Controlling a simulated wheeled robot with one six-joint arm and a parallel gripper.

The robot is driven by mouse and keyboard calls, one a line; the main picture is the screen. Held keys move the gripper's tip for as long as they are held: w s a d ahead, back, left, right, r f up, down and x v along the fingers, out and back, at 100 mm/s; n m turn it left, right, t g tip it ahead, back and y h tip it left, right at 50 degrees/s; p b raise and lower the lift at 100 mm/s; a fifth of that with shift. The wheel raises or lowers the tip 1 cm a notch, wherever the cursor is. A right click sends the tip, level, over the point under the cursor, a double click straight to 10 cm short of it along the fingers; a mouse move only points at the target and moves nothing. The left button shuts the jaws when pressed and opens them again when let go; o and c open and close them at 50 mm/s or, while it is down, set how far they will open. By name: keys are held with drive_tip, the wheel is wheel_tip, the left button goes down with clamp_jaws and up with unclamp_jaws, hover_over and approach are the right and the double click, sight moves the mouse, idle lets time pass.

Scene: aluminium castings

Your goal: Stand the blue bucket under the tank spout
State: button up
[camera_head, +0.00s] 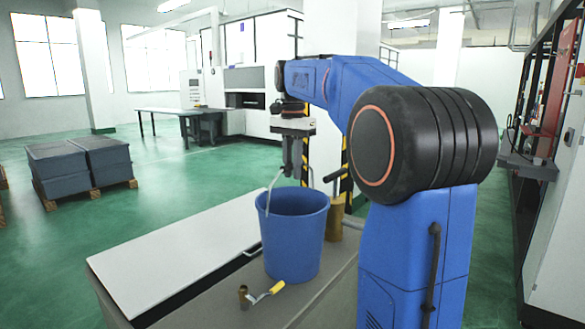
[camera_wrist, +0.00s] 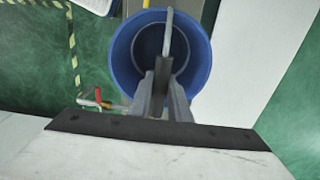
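The blue bucket (camera_head: 293,240) is upright, with its open rim facing up. My gripper (camera_head: 296,172) is directly above it, pointing down. The bucket's pale handle is raised and runs up to the fingers. In the wrist view the bucket (camera_wrist: 203,55) is below my gripper (camera_wrist: 162,68), which looks closed around the handle bar (camera_wrist: 168,30). The bucket looks empty. Whether its base touches the surface below is unclear. A small brass tap (camera_head: 262,292) with a yellow lever is in front of the bucket. I cannot tell which fitting is the tank spout.
In the wrist view a red-handled valve (camera_wrist: 97,95) is left of the bucket. A brass cylinder (camera_head: 336,222) stands behind the bucket at right. A white flat top (camera_head: 175,255) lies to the left. Stacked grey blocks (camera_head: 80,163) on pallets stand farther left, with open green floor around.

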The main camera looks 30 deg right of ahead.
drive_tip(key=o, duration=0.4)
drive_tip(key=shift+r, duration=0.1)
wheel_tip(320, 180, up, 12)
drive_tip(key=shift+r, duration=0.1)
idle(0.4)
